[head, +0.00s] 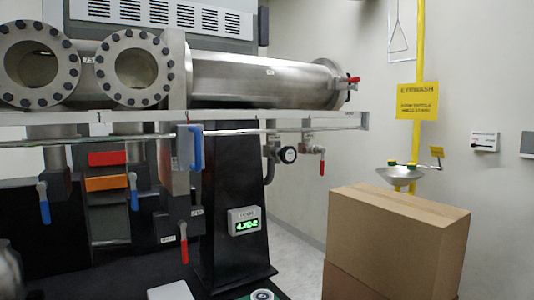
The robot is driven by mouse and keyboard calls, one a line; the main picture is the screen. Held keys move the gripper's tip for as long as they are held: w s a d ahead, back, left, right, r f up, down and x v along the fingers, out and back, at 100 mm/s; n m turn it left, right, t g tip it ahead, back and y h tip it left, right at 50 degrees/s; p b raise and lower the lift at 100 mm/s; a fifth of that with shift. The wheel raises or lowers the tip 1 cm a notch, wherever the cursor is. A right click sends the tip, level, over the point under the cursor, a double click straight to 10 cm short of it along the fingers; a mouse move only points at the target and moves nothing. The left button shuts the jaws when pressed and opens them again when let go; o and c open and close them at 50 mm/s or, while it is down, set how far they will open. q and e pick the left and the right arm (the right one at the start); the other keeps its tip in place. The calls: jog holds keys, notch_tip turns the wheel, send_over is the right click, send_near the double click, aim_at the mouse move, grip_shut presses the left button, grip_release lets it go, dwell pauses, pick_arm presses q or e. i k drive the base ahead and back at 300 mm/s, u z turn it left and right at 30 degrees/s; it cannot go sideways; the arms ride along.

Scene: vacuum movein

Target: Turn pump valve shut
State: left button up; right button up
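Several valve handles show in the head view, and their small labels are too blurred to read, so I cannot tell which is the pump valve. A large blue handle (196,148) hangs downward at the front pipe rail. Two smaller blue handles, a left one (44,206) and a right one (133,192), hang below the chamber. A red handle (184,246) points down low in the middle. Another red handle (322,167) hangs down on the small pipe by the gauge. A third red handle (350,80) sits at the cylinder's end. Neither gripper can be made out.
The steel vacuum chamber (255,82) lies across the upper left, above a long rail (330,115). A gauge (288,155) and a lit green display (245,221) are near the middle. A large cardboard box (395,235) stands at right, before a yellow eyewash station (400,172).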

aim_at(288, 155)
jog(key=z, duration=1.05)
jog(key=i, duration=0.45)
jog(key=u, duration=1.95)
